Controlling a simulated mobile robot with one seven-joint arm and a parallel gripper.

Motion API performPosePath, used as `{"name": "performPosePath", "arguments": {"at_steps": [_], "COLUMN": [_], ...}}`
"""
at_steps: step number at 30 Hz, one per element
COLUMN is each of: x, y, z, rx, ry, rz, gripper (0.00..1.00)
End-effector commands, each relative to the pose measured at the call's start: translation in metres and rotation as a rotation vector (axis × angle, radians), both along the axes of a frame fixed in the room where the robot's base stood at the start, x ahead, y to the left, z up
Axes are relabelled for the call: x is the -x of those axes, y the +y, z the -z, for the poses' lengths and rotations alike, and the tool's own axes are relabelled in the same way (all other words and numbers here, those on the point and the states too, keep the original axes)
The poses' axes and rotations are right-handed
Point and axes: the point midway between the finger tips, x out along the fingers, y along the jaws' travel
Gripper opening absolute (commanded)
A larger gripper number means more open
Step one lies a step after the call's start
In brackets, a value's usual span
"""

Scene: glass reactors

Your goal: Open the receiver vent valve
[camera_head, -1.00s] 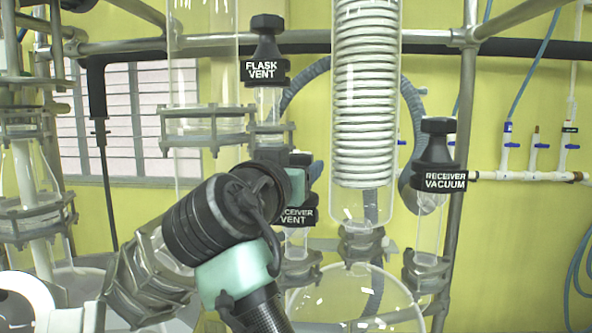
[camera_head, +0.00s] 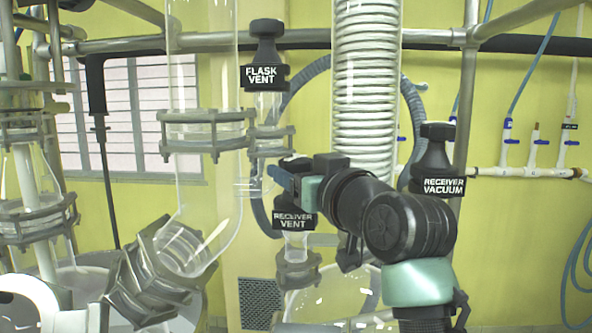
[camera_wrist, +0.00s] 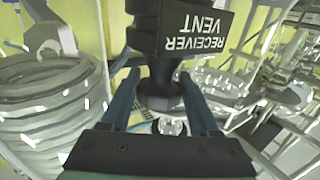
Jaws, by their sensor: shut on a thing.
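The receiver vent valve (camera_head: 294,218) is a black knob with a white-lettered "RECEIVER VENT" label, on a glass neck left of the coiled condenser. My gripper (camera_head: 284,180) reaches it from the right at the level of its top, and its blue fingers partly hide the knob. In the wrist view the valve (camera_wrist: 192,35) appears upside down, and my gripper (camera_wrist: 160,95) has one blue finger on each side of its black stem. The fingers are shut on the valve. The exact contact spots are partly hidden.
The flask vent valve (camera_head: 265,62) stands above and left. The receiver vacuum valve (camera_head: 435,160) stands to the right, close to my arm. The glass condenser coil (camera_head: 366,80) is just behind my wrist. Metal rails (camera_head: 300,40) cross above.

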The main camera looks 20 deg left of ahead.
Motion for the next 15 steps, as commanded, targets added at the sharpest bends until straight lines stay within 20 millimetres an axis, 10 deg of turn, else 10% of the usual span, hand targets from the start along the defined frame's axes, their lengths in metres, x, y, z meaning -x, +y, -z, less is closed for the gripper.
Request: {"name": "performPosePath", "arguments": {"at_steps": [15], "x": [-0.0002], "y": [-0.0005], "z": [-0.0003], "rx": [0.003], "ry": [-0.002], "rz": [-0.036], "gripper": [0.06]}}
